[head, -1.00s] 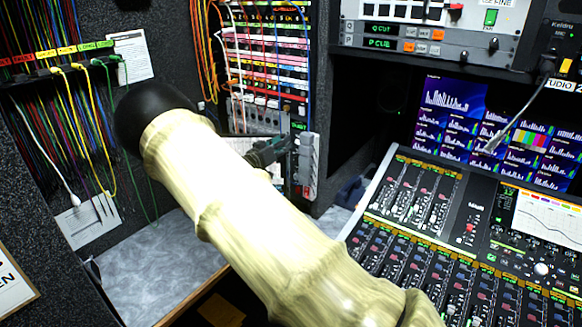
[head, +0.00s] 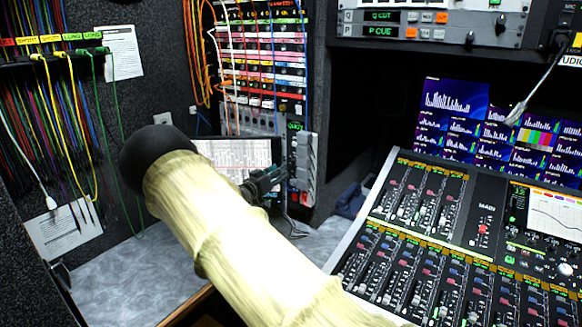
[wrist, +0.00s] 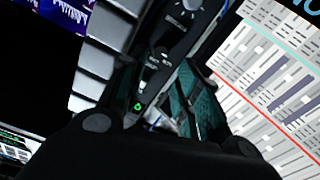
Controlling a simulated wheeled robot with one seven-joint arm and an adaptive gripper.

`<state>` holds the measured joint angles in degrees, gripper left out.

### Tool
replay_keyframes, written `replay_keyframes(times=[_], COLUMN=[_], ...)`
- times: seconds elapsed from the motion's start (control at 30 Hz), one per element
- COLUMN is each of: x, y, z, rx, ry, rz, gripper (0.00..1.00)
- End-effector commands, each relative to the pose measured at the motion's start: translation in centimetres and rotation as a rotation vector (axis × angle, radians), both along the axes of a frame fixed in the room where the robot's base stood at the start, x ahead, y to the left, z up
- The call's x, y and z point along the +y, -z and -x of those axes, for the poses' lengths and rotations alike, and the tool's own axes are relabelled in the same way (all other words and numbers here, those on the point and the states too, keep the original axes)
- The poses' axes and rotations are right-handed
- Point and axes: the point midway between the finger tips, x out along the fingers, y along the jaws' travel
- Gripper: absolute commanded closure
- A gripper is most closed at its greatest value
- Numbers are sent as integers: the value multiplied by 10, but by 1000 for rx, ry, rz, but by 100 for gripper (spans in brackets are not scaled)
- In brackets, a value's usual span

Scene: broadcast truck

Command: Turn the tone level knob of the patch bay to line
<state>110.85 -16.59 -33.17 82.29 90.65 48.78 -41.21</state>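The patch bay (head: 262,70) fills the upper centre of the head view, with coloured label strips and hanging orange and white cords. Below it, at the rack's right edge, is a narrow dark panel with a green label (head: 296,126). My gripper (head: 272,182) is in front of that panel's lower part, apparently empty. In the wrist view my gripper's (wrist: 158,66) two dark fingers stand apart. Between and beyond them is a dark panel (wrist: 163,60) with a small pale switch, a green light and a round knob (wrist: 192,4) cut by the top edge. I cannot read the knob's setting.
A lit screen (head: 222,153) stands behind my arm, left of my gripper. A mixing desk (head: 440,235) and monitors (head: 500,125) fill the right. Coloured cables (head: 60,120) hang at the left. Grey counter (head: 130,280) is clear below.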

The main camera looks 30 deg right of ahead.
Motion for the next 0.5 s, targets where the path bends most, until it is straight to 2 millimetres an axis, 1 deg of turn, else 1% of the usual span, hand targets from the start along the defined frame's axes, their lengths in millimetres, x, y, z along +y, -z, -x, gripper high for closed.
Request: replay_keyframes(times=[0.03,0.3,0.5], x=[-9,-49,-71], y=[0,-1,0], z=[-2,-19,-28], rx=[2,2,0], ry=[1,1,1], rz=[0,1,-1], gripper=[67,67,67])
